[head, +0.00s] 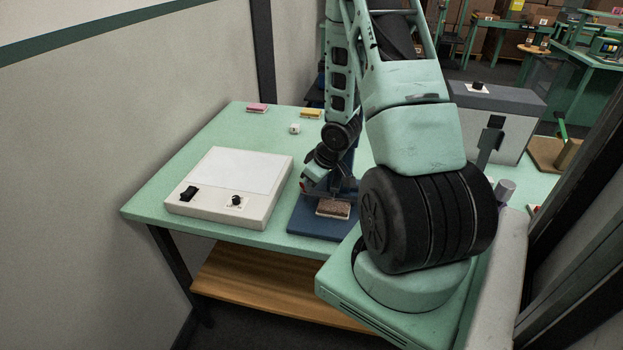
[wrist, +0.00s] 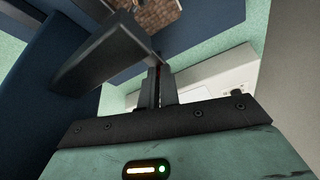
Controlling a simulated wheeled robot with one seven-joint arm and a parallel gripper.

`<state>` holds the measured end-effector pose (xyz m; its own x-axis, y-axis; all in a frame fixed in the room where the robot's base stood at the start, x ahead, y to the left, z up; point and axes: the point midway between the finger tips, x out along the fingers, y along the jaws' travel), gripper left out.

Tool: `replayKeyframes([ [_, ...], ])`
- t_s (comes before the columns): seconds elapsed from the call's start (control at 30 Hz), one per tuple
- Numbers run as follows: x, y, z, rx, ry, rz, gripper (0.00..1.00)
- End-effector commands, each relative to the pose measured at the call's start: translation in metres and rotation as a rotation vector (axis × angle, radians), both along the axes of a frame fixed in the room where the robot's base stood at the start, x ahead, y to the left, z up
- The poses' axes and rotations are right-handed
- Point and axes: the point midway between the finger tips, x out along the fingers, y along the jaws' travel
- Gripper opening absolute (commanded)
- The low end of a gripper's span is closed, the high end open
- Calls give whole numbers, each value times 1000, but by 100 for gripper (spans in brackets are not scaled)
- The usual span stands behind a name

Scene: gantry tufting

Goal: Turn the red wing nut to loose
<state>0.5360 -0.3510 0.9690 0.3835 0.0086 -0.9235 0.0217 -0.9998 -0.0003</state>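The nut's turn angle cannot be told.
A brown tufted block (head: 333,208) lies on the gantry's base. A white control box (head: 229,205) with a black switch and a knob stands to the left on the green table (head: 150,205). Pink and yellow blocks and a small white cube lie behind. A grey box (head: 497,120) stands at right.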

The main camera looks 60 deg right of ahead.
Motion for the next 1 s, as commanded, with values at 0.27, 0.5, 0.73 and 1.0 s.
replayKeyframes([
  [0.27, -1, 0, -1, 1, 3, 25, 0],
  [0.5, -1, 0, -1, 1, 4, 25, 0],
  [0.73, -1, -1, -1, 1, 3, 24, 25],
  [1.0, 0, -1, 0, -1, 1, 25, 25],
])
